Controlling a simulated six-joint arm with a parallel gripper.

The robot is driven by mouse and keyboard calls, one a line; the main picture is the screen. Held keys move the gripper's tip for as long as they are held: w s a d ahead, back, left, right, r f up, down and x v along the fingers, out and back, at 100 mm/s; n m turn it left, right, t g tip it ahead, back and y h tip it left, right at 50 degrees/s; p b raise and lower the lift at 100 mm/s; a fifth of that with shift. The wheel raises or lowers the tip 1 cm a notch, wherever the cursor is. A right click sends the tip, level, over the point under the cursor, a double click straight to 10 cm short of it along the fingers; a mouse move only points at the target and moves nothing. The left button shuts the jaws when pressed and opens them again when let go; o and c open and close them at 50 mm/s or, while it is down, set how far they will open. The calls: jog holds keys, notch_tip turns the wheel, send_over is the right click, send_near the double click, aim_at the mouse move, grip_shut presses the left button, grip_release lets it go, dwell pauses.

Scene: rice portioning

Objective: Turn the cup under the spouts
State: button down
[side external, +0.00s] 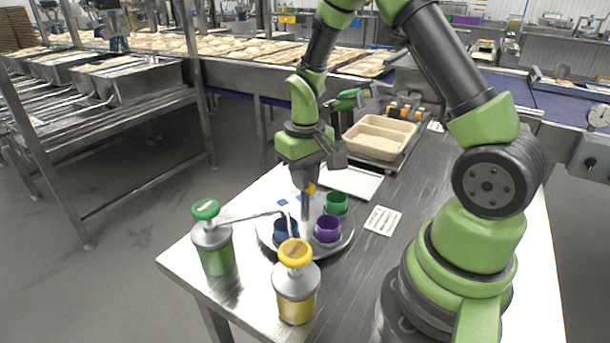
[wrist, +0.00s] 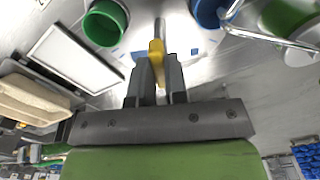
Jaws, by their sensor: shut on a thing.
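A round metal turntable (side external: 264,241) bears a green cup (side external: 336,203), a purple cup (side external: 327,231) and a blue cup (side external: 283,231). My gripper (side external: 309,182) is above its middle, shut on the yellow-topped grey post (side external: 305,208). The wrist view shows the yellow part (wrist: 156,48) between the fingers (wrist: 156,85). The green pump dispenser (side external: 215,248) reaches its thin spout over the blue cup. The yellow pump dispenser (side external: 296,292) stands in front, its spout also near the blue cup. The wrist view shows the green cup (wrist: 104,22) and blue cup (wrist: 207,13); the purple cup is not seen there.
A white tray (side external: 352,183) lies behind the turntable, with a beige tub (side external: 378,137) of grains beyond it. A small white card (side external: 383,220) with utensil-like shapes lies to the right. The bare steel table (side external: 415,180) continues to the right of these.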

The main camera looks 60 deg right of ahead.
jog(key=shift+m, duration=3.5)
jog(key=shift+r+m, duration=0.1)
jog(key=shift+m, duration=10.6)
jog(key=c, duration=1.1)
grip_release()
jog(key=shift+c, duration=0.2)
